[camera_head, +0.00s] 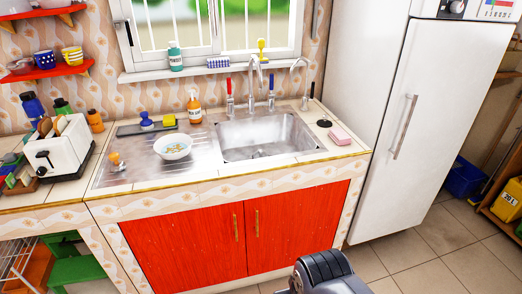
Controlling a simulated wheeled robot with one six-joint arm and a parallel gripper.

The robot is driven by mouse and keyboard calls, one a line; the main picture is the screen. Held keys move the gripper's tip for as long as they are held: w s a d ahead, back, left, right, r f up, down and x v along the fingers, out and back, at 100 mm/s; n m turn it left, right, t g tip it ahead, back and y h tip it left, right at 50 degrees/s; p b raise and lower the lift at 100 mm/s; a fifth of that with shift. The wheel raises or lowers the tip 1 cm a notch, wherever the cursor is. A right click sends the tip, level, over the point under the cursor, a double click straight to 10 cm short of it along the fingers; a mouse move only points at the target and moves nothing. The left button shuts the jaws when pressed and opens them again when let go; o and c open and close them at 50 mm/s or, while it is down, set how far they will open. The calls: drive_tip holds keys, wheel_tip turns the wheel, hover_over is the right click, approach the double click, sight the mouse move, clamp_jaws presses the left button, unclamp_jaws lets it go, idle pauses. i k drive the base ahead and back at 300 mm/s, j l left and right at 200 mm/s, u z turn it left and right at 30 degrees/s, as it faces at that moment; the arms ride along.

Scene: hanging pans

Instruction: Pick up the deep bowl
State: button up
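A white bowl (173,152) with a coloured picture inside stands upright on the metal drainboard, left of the sink basin. It is the only bowl on the counter, and its top is open to view. A part of my arm, dark and ribbed, shows at the bottom edge of the head view, in front of the red cabinet. My gripper's fingers do not show, so whether they are open or shut is hidden.
The sink basin (258,138) with taps is right of the bowl. A small orange-topped item (114,158) lies left. A toaster (58,152) stands further left.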

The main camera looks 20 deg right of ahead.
sight(176, 146)
drive_tip(key=i+j+u, duration=0.15)
drive_tip(key=i+j, duration=0.15)
drive_tip(key=i, duration=0.2)
drive_tip(key=i+j+u, duration=0.1)
drive_tip(key=i, duration=0.45)
drive_tip(key=i+j+u, duration=0.15)
drive_tip(key=i+j, duration=0.15)
drive_tip(key=i, duration=0.25)
